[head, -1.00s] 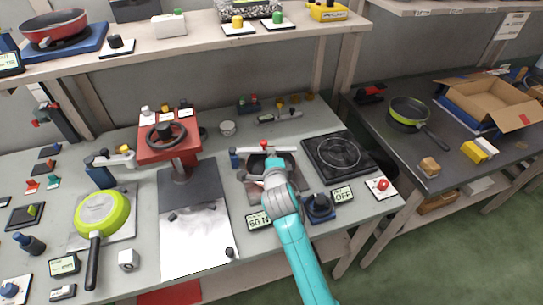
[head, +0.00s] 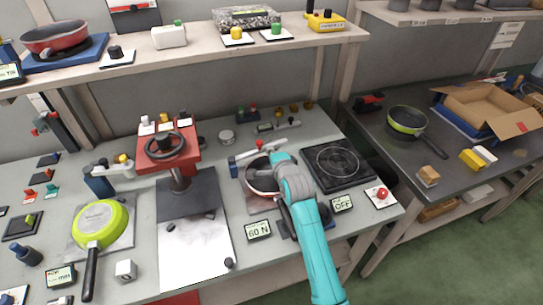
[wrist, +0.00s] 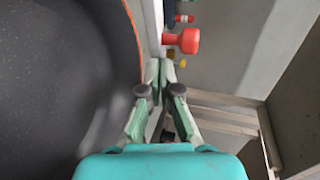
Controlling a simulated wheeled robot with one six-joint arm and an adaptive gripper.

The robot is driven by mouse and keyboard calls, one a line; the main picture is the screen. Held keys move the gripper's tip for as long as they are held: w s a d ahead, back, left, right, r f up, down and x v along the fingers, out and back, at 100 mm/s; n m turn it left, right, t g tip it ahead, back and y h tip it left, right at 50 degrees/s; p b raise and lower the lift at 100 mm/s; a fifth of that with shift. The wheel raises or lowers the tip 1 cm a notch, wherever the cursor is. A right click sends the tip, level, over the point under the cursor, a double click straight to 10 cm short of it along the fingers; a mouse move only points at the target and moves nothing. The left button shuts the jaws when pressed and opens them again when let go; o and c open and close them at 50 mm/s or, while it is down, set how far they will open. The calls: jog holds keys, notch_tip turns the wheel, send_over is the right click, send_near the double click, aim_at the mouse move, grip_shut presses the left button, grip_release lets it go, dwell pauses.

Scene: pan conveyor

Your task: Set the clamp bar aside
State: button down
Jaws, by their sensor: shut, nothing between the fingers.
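The clamp bar (head: 248,154) is a pale bar running from a blue post (head: 234,167) at the middle station, angled toward the back, with a red knob (head: 258,143) on it. In the wrist view the bar (wrist: 151,28) is a light strip beyond my fingertips, and its red knob (wrist: 182,40) sticks out to the right. A dark pan with a reddish rim (head: 262,184) sits at the station, partly hidden by my arm; it fills the left of the wrist view (wrist: 60,90). My gripper (wrist: 160,68) is shut and empty, beside the pan's rim and close to the bar.
A red press with a handwheel (head: 168,148) stands to the left. A black hotplate (head: 338,164) is to the right of my gripper. A shelf (head: 200,50) overhangs the back of the bench.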

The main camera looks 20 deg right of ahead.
jog(key=shift+w+d, duration=0.15)
jog(key=shift+w, duration=0.4)
jog(key=shift+w+n+y, duration=0.75)
jog(key=shift+n+y, duration=0.05)
jog(key=shift+y, duration=0.2)
jog(key=shift+w+a, duration=0.3)
jog(key=shift+w, duration=0.55)
jog(key=shift+w+a, duration=0.25)
jog(key=shift+w, duration=0.6)
jog(key=shift+f, duration=0.1)
